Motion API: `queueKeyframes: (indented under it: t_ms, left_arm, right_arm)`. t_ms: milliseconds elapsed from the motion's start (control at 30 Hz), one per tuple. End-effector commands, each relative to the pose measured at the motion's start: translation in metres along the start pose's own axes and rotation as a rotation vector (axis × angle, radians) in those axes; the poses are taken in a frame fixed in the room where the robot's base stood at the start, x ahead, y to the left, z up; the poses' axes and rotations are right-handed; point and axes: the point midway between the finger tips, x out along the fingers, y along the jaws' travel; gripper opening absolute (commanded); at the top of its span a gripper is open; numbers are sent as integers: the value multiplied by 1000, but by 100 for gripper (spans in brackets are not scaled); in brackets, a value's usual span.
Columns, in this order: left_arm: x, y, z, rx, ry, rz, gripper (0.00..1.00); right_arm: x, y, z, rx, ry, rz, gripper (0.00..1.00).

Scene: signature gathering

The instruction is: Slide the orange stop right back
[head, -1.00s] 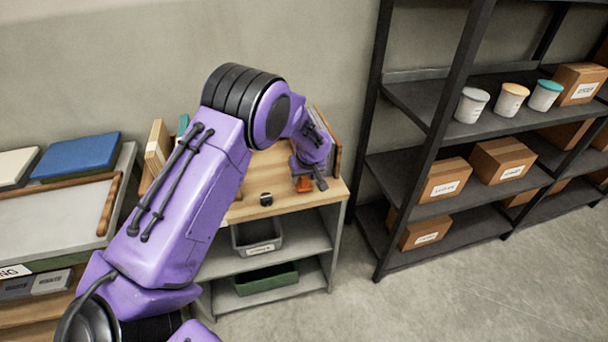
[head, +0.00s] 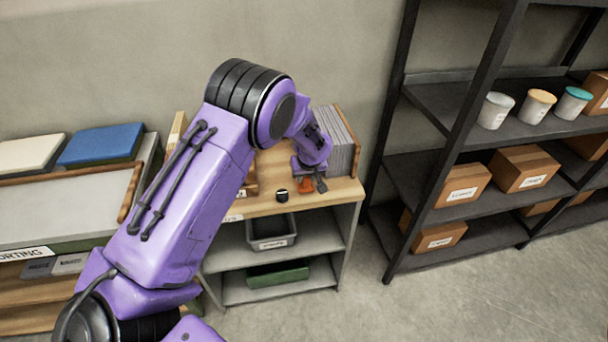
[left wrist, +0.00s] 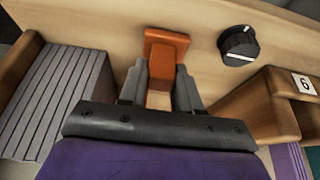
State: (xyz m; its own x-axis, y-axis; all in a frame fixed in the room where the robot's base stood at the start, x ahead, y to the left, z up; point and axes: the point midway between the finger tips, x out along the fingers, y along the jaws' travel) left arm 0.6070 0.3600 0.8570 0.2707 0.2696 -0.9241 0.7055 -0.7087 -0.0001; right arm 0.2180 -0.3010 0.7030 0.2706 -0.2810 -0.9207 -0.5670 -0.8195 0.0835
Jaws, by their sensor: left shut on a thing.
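The orange stop (left wrist: 166,50) is an upright block with a wider top, on the wooden bench top, seen in the left wrist view. Its lower part is between my left gripper's fingers (left wrist: 161,88), which are shut on it. In the head view the orange stop (head: 306,185) shows as a small patch under my left gripper (head: 310,180), near the bench's front right. A stack of grey sheets (left wrist: 48,98) stands to its left in the left wrist view. My right gripper is not in view.
A black knob (left wrist: 238,45) with a white mark sits on the bench top (head: 345,190) near the stop. A wooden holder labelled 6 (left wrist: 272,105) stands beyond it. Below is a grey bin (head: 270,232). A dark shelf rack (head: 440,150) stands at right.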

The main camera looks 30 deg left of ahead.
Motion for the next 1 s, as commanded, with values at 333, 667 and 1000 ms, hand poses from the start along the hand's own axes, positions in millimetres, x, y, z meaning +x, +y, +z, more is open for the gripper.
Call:
queueKeyframes:
  t_ms: [333,667,1000]
  left_arm:
    - [0,-1,-1,-1,1,1,53]
    - [-54,0,-1,-1,5,4,53]
    - [-104,-1,0,-1,1,0,53]
  right_arm:
    - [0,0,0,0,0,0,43]
    - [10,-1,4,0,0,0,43]
    - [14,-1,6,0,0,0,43]
